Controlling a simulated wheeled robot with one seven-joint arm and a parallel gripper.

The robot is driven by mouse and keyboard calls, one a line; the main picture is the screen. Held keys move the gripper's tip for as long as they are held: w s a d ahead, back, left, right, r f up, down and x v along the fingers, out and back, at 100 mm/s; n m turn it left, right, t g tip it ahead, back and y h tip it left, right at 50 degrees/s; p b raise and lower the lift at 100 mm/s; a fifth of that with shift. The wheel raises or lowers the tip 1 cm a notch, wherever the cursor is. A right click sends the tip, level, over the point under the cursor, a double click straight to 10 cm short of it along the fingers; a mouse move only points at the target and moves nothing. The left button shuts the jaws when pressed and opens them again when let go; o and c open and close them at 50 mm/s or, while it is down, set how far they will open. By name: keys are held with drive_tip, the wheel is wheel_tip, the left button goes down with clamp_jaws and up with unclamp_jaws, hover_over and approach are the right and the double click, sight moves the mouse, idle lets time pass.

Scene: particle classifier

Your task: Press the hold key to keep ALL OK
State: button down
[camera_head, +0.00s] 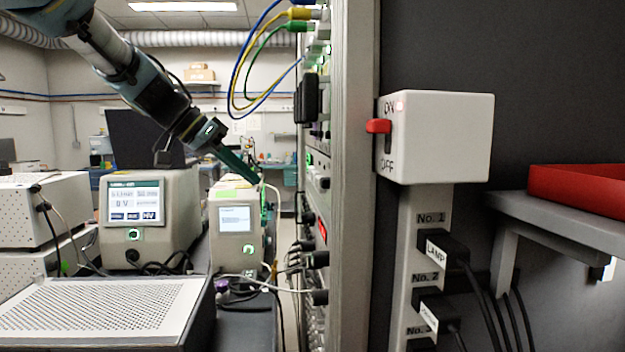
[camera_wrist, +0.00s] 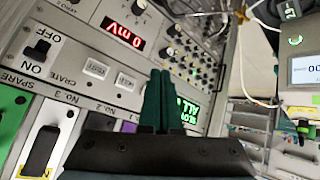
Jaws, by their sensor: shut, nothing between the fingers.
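In the head view my gripper (camera_head: 256,181) reaches down in front of the rack, which shows nearly edge-on. In the wrist view my gripper (camera_wrist: 161,75) is shut and empty, its dark green fingers pointing at the tilted rack panel. Two small pale keys, a left one (camera_wrist: 95,67) and a right one (camera_wrist: 125,82), sit on the panel left of the fingertips. Their lettering is too small to read, so I cannot tell which is the hold key. A green-lit display (camera_wrist: 189,112) is partly hidden behind the fingers. I cannot tell whether the fingertips touch the panel.
A red display (camera_wrist: 123,34) reads 0 mV. An ON/OFF switch (camera_wrist: 40,53) is at the panel's left. Cables (camera_head: 240,85) loop out from the rack top. A white box (camera_head: 445,140) with a red lever is at right. Instruments (camera_head: 185,215) stand behind at left.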

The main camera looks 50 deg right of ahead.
drive_tip(key=shift+d, duration=0.1)
drive_tip(key=s+d+p, duration=0.3)
drive_tip(key=s+d, duration=0.2)
drive_tip(key=d, duration=0.1)
drive_tip(key=shift+s+d, duration=0.25)
drive_tip(key=shift+d, duration=0.05)
drive_tip(key=shift+s+d+f, duration=0.1)
idle(2.1)
drive_tip(key=shift+s+d+b, duration=0.15)
drive_tip(key=shift+d+b, duration=0.05)
drive_tip(key=shift+b, duration=0.2)
drive_tip(key=shift+s+d, duration=0.6)
drive_tip(key=shift+d, duration=0.1)
idle(1.0)
drive_tip(key=shift+w+a+b, duration=0.75)
drive_tip(key=shift+w+a, duration=0.05)
drive_tip(key=shift+a, duration=0.2)
